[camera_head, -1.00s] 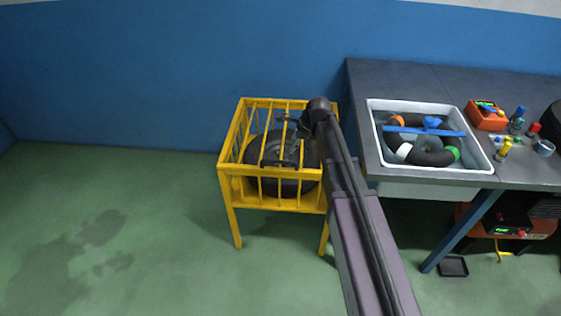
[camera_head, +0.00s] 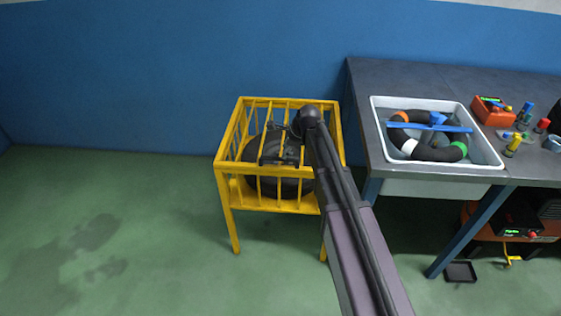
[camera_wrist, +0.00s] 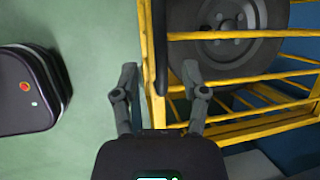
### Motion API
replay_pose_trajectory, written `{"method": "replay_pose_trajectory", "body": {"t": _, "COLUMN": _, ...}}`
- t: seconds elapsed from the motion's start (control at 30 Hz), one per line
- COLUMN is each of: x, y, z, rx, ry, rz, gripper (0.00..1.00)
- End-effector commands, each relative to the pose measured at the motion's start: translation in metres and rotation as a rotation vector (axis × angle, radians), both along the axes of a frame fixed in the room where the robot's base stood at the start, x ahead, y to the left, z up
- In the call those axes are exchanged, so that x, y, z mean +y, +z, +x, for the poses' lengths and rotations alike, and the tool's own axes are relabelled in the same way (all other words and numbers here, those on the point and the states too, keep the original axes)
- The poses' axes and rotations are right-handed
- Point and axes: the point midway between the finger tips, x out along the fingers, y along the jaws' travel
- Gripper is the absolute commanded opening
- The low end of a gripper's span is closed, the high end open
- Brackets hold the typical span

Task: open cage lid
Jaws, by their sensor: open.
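The yellow cage (camera_head: 228,165) stands against the blue wall with a dark tyre (camera_head: 250,152) inside. Its barred lid (camera_head: 264,103) looks closed over the top; the wrist view shows the lid bars (camera_wrist: 235,78) crossing over the tyre (camera_wrist: 232,25). My gripper (camera_head: 279,160) is at the cage top, near its front side. In the wrist view my gripper (camera_wrist: 163,82) is open, with one finger on each side of the yellow edge and a dark upright bar (camera_wrist: 160,45). I cannot tell whether the fingers touch either. My arm hides the cage's right side.
A dark workbench (camera_head: 400,75) stands right of the cage. It bears a white water tub (camera_head: 378,112) with a black tube, an orange box (camera_head: 491,112) and small bottles. An orange machine (camera_head: 515,225) is under it. The green floor left of the cage is clear.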

Motion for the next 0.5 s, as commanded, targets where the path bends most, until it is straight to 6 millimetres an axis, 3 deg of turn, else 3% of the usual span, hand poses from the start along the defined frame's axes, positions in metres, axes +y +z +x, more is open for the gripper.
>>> {"method": "replay_pose_trajectory", "body": {"t": 0.5, "x": 0.016, "y": -0.039, "z": 0.008, "rx": 0.0, "ry": 0.002, "rz": 0.0, "gripper": 0.57}}
